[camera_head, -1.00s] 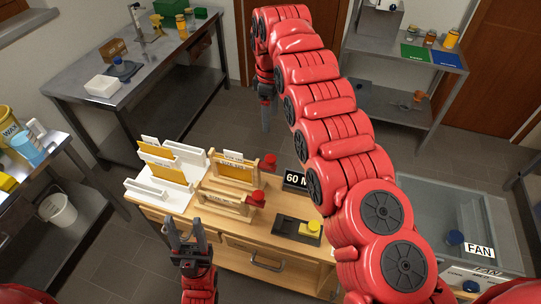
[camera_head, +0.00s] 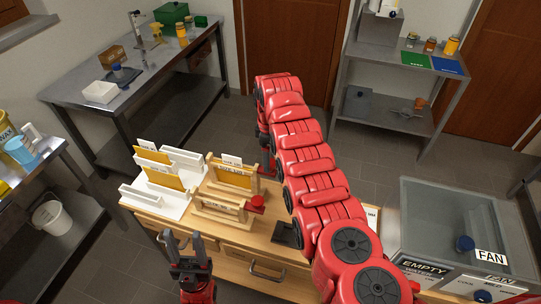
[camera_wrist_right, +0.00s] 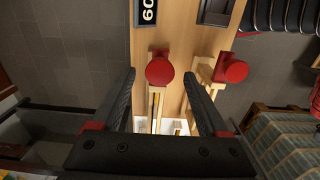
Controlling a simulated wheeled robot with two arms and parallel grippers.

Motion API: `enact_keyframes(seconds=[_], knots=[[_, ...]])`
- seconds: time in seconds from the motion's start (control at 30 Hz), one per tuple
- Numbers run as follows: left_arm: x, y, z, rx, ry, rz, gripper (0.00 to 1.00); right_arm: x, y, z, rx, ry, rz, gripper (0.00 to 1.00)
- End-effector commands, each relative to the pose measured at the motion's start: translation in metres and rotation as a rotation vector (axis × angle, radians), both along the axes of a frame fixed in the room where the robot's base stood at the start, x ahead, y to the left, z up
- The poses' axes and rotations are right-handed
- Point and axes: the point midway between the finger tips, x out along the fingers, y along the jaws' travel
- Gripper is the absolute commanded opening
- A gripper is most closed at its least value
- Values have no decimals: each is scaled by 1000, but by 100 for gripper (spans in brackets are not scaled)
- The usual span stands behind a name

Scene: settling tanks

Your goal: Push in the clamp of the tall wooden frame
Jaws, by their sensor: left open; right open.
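The tall wooden frame (camera_head: 233,176) stands on the wooden bench, with a yellow panel and a white label. Its red clamp knob (camera_wrist_right: 159,70) shows in the right wrist view; in the head view my right arm largely hides that area. My right gripper (camera_wrist_right: 160,78) is open, its two fingers on either side of this knob in the picture; I cannot tell whether they touch it. The low wooden frame (camera_head: 222,209) stands in front, with its own red knob (camera_head: 257,202), also seen in the right wrist view (camera_wrist_right: 232,68). My left gripper (camera_head: 183,241) is open and empty near the bench's front edge.
A white rack (camera_head: 142,193) with yellow panels stands left of the frames. A black tray (camera_head: 285,235) lies to the right, partly behind my right arm. A black "60" sign (camera_wrist_right: 147,10) is near the tall frame's knob. A tank (camera_head: 440,225) stands farther right.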

Motion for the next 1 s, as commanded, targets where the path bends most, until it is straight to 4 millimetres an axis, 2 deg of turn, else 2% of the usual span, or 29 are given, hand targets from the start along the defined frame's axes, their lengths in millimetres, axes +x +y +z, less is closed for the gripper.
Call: enact_keyframes(seconds=[0.2,0.43,0.47,0.87,1.0], knots=[[0,0,5,0,0,0,50,0,0,-13,1,-1,0,78],[0,0,5,0,0,0,50,0,0,-15,1,-1,0,78],[0,0,5,0,0,0,50,0,0,-15,1,-1,0,74],[0,0,5,0,0,0,50,0,0,-15,1,-1,0,2],[0,0,5,0,0,0,50,0,0,-14,1,-1,0,0]])
